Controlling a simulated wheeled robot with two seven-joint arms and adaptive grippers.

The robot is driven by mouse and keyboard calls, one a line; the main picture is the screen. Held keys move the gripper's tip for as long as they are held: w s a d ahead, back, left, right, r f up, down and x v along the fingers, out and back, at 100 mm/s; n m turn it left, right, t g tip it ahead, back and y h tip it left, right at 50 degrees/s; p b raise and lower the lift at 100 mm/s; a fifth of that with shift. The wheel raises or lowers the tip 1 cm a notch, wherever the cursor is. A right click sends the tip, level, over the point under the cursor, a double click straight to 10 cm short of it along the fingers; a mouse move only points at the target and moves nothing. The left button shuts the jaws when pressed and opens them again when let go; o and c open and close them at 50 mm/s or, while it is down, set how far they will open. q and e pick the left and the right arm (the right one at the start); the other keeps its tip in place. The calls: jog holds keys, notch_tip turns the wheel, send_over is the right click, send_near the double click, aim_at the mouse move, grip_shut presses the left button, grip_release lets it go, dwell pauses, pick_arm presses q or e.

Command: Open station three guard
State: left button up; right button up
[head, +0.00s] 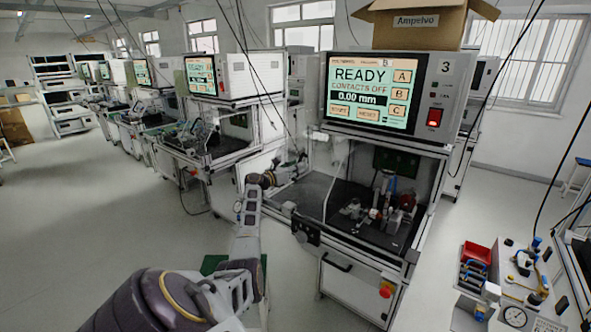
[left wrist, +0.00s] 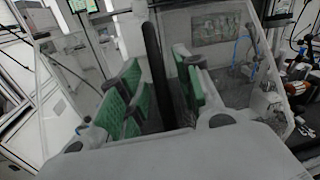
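Station three (head: 389,92) has a screen reading READY, CONTACTS OFF, 0.00 mm, and the number 3 on its casing. Its guard is a clear panel (head: 318,190) at the left front of the work bay. My left gripper (head: 290,170) is at the guard's left side, small and partly blurred in the head view. In the left wrist view its green-padded fingers (left wrist: 160,90) stand apart, one on each side of a dark upright bar (left wrist: 152,50). Contact with the bar is not clear. Clear panel edges show around the fingers. My right gripper is not in view.
Inside the bay are small fixtures (head: 375,212) on a dark floor. A cardboard box (head: 415,25) sits on top of the station. Another station (head: 215,90) stands to the left. A bench with a red bin (head: 476,253) and gauge is at lower right. Open floor lies at left.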

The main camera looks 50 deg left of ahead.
pick_arm(q)
jog(key=s+d, duration=0.1)
jog(key=s, duration=1.1)
dwell(0.7)
dwell(0.4)
